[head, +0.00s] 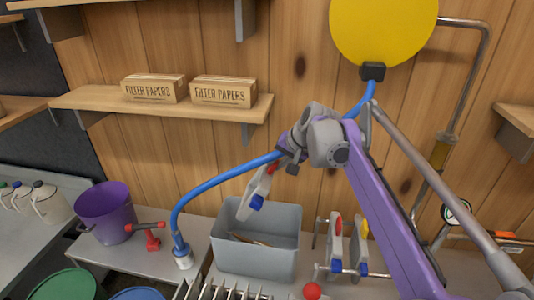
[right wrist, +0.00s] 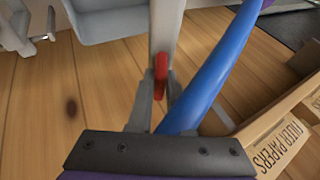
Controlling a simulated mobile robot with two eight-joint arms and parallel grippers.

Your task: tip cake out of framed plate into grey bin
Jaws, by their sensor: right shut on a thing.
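My right gripper (head: 275,167) is shut on the red part of a framed plate (head: 258,192), a grey plate with a blue piece near its lower end. It holds the plate tilted above the left part of the grey bin (head: 256,262). In the right wrist view the fingers (right wrist: 160,88) close on the red part, and the pale plate (right wrist: 166,28) runs away edge-on. Some brown material (head: 245,238) lies in the bin; I cannot tell if it is cake. No cake shows on the held plate's visible side. My left gripper is not in view.
A blue hose (head: 215,182) passes close behind the gripper and plate. Similar plates (head: 335,245) hang in a rack right of the bin. A purple bucket (head: 104,212) and a red valve handle (head: 152,240) are left. Filter paper boxes (head: 222,92) sit on a shelf.

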